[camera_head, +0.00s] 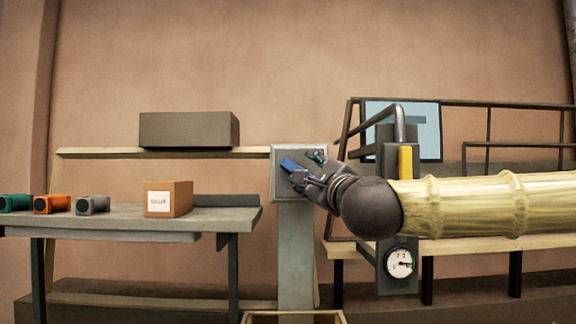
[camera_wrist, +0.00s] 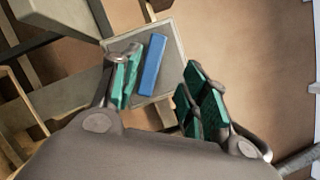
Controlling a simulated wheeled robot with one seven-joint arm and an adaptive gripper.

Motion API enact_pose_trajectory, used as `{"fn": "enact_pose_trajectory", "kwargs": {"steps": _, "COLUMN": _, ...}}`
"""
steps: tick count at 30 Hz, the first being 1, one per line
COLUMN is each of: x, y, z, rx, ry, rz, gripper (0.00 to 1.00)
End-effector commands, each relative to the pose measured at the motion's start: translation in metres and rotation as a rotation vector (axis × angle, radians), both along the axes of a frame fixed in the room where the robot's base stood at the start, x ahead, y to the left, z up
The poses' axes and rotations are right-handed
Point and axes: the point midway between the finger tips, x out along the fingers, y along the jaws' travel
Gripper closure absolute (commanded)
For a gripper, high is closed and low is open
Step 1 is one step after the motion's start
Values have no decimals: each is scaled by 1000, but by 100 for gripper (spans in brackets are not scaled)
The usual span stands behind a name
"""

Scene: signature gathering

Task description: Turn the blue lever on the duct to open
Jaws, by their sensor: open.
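The blue lever (camera_head: 290,165) is on the face of a grey square box (camera_head: 283,150) atop a grey upright duct (camera_head: 296,255). In the wrist view, the blue lever (camera_wrist: 152,65) is a straight bar, tilted a little from upright in the picture, on the grey plate (camera_wrist: 170,40). My gripper (camera_head: 307,168) is at the box's front with its green-padded fingers spread. In the wrist view, my gripper (camera_wrist: 163,88) has the lever in the gap between its fingers, nearer the left finger. I cannot tell whether a finger touches it.
A dark panel with a yellow handle (camera_head: 405,163) and a round gauge (camera_head: 401,263) stands right of the duct, behind my arm. A dark box (camera_head: 189,130) rests on the rail behind.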

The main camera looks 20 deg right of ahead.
Motion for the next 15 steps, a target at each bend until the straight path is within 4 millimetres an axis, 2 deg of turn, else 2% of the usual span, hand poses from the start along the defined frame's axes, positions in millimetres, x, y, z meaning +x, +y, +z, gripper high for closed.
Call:
{"fn": "enact_pose_trajectory", "kwargs": {"steps": 6, "x": 30, "y": 14, "z": 8, "rx": -6, "ry": 5, "rz": 15, "gripper": 55}}
{"fn": "enact_pose_trajectory", "kwargs": {"steps": 15, "x": 70, "y": 16, "z": 17, "rx": -6, "ry": 3, "rz": 17, "gripper": 55}}
